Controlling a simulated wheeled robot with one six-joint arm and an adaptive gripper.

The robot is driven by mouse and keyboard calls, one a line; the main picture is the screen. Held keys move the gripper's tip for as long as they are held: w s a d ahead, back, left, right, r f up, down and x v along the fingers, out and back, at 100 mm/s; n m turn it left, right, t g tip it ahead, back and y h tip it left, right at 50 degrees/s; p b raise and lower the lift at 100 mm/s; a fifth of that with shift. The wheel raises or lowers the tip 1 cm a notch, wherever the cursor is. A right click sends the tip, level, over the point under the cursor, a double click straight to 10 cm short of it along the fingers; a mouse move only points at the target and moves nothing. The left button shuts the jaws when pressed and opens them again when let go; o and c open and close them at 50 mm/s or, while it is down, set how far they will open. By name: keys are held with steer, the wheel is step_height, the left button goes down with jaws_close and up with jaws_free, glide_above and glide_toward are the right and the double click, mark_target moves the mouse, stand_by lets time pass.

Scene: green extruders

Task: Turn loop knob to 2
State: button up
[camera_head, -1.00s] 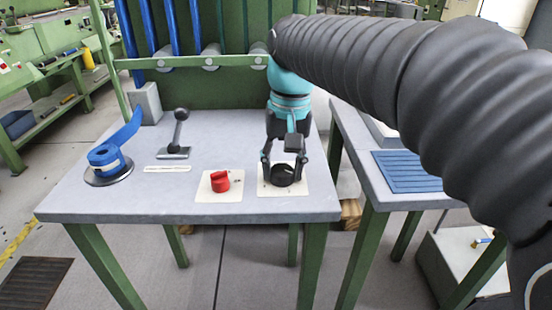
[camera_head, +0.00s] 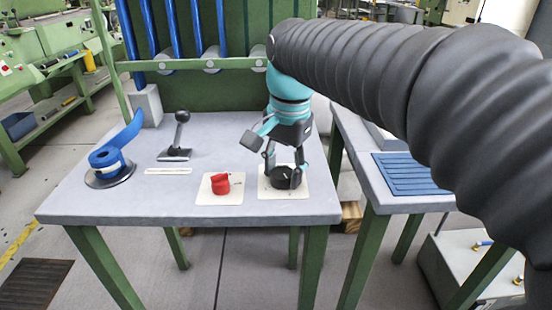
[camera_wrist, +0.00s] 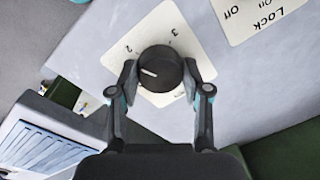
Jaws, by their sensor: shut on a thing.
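The black loop knob (camera_head: 283,178) sits on a white square plate (camera_head: 266,192) near the table's front right. It also shows in the wrist view (camera_wrist: 165,69), where a white pointer mark faces left, a little below the printed 2. The numerals 2 and 3 show on the plate (camera_wrist: 150,27); other markings are hidden or unclear. My gripper (camera_head: 283,172) comes down from above, shut on the black knob. Its fingers (camera_wrist: 160,83) press on opposite sides of the knob in the wrist view.
A red knob (camera_head: 220,184) on its own plate, marked Lock, On and Off (camera_wrist: 264,12), stands just left. A blue ribbed panel (camera_head: 410,172) lies on the right table.

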mark_target(287, 175)
steer(key=shift+s+f, duration=0.1)
steer(key=shift+f, duration=0.05)
steer(key=o, duration=1.2)
steer(key=shift+c, duration=0.2)
steer(key=shift+r, duration=0.35)
step_height(287, 175, up, 12)
steer(key=shift+s+d+f, duration=0.2)
steer(key=shift+d+f, duration=0.05)
